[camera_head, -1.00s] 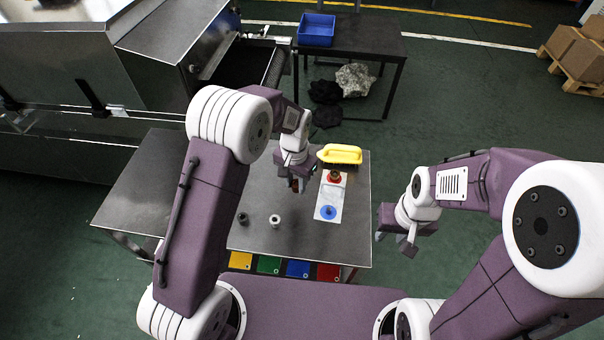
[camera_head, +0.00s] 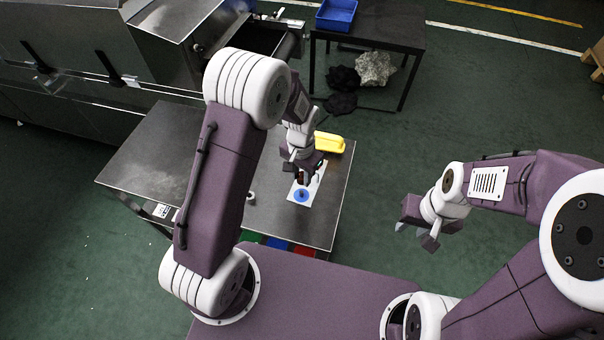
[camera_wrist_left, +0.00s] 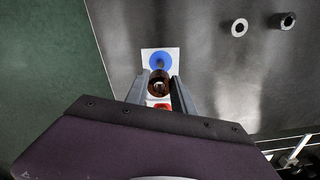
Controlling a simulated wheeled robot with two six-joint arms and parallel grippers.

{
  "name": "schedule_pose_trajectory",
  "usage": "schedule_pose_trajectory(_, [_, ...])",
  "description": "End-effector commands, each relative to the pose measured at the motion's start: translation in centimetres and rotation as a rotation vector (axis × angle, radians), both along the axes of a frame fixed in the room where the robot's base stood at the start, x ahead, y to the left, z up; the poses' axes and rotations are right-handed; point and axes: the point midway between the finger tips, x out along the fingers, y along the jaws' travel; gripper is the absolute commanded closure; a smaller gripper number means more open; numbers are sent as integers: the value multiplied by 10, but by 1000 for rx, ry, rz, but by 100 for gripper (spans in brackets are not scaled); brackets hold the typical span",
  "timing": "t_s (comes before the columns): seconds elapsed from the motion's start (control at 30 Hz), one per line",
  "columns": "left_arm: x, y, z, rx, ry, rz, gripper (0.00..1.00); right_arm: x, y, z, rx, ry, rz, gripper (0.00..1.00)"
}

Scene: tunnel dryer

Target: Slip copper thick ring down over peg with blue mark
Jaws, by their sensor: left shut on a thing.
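My left gripper (camera_head: 303,178) is shut on the copper thick ring (camera_wrist_left: 159,77), which sits between its fingertips in the left wrist view. The white board (camera_head: 313,186) lies on the metal table under the gripper. Its round blue mark (camera_head: 301,196) shows just in front of the fingers, and in the wrist view (camera_wrist_left: 160,59) just beyond the ring. A dark peg at the blue mark is partly hidden by the ring and gripper. The ring looks close to this peg; I cannot tell its height above it. My right gripper (camera_head: 416,236) is open and empty, off the table's right side.
A pale ring (camera_wrist_left: 239,27) and a darker grey ring (camera_wrist_left: 288,20) stand on the table. A red part (camera_wrist_left: 161,105) of the board shows between the fingers. A blue bin (camera_head: 337,13) stands on the back table.

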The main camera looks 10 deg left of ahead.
Motion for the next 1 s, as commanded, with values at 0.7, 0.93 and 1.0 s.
schedule_pose_trajectory(0.7, [0, 0, -58, 0, -1, 0, 100, 0, 0, -40, 0, 0, 0, 64])
schedule_pose_trajectory(0.93, [0, 0, -57, 0, -1, 0, 100, 0, 0, -39, 0, 0, 0, 64])
schedule_pose_trajectory(1.0, [0, 0, -57, 0, -1, 0, 100, 0, 0, -39, 0, 0, 0, 64])
